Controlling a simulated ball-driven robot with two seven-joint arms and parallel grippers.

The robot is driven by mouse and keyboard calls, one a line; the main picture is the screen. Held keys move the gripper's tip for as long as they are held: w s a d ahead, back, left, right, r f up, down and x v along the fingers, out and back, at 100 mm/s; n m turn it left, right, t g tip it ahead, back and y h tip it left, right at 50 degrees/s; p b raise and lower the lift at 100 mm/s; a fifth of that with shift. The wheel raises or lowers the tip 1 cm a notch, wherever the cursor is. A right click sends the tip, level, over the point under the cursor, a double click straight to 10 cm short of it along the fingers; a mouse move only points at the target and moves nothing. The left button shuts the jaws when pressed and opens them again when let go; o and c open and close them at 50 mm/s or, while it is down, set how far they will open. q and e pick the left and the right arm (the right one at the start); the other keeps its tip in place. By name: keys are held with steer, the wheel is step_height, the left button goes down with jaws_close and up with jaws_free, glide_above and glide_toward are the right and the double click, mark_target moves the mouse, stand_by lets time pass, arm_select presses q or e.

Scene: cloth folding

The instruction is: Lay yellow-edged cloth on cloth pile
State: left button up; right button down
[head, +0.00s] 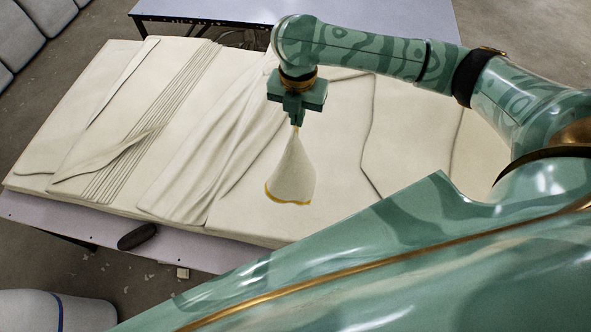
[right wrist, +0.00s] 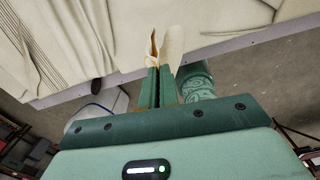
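My right gripper (head: 296,123) is shut on the yellow-edged cloth (head: 293,172). The cream cloth hangs bunched from the fingertips and widens downward to its yellow lower edge. It hangs in front of the broad cream cloth pile (head: 255,215); I cannot tell whether its lower edge touches. In the right wrist view the fingers (right wrist: 160,78) are close together, with the held cloth (right wrist: 173,48) beyond their tips. The pile lies across the table in flat layers, with several pleats and loose folds left of the gripper. My left gripper is not in view.
The pale table (head: 100,222) shows along the pile's front edge. A dark oval object (head: 137,236) lies there. A second table (head: 390,18) stands behind. A white rounded object with a blue stripe (head: 40,312) is at lower left. My arm covers the right side.

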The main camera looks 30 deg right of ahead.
arm_select(q)
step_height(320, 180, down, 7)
steer(key=b, duration=0.7)
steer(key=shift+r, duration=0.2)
arm_select(e)
step_height(320, 180, down, 8)
steer(key=n, duration=0.2)
steer(key=shift+w+r, duration=0.2)
steer(key=shift+w, duration=0.15)
